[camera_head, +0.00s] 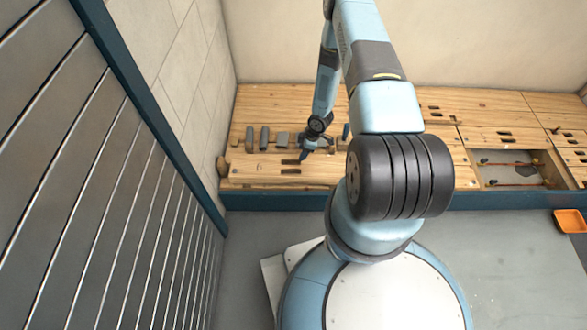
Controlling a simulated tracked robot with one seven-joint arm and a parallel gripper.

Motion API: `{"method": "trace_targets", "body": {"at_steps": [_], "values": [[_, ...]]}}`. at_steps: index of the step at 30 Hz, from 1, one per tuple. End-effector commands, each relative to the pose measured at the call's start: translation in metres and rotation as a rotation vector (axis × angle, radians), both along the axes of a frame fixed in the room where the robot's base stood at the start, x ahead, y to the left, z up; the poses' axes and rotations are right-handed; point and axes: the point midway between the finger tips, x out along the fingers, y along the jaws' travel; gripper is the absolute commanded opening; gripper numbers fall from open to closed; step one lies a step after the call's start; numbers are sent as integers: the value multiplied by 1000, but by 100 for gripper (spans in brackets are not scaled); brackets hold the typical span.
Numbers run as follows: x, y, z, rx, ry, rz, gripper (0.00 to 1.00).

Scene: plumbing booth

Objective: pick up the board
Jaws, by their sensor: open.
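My gripper (306,156) is open and small in this view, low over the left part of the wooden bench top (255,108). A row of small upright grey pieces (264,138) stands just left of it, and a wider grey piece (282,138) is the nearest of them. I cannot tell which piece, if any, is the board. The gap between the jaws is too small to make out, and so is any contact with the bench. My arm hides part of the bench to the right of the gripper.
A small brown block (223,166) sits at the bench's left front corner. A recessed bay with red-ended rods (510,164) is at the right. An orange tray (570,221) lies at the far right. A slatted panel (90,170) stands on the left. Grey floor lies in front.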

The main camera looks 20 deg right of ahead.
Motion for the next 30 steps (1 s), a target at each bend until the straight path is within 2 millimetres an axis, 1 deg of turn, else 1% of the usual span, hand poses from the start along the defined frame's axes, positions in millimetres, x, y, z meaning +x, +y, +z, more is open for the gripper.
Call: {"method": "trace_targets", "body": {"at_steps": [12,15,18,23,26,30], "values": [[5,18,-59,1,2,1,53],[6,21,-70,0,1,-1,53],[7,24,-77,0,1,0,53],[8,26,-83,0,1,1,53],[9,33,-92,1,1,3,53],[13,42,-110,1,0,1,53]]}}
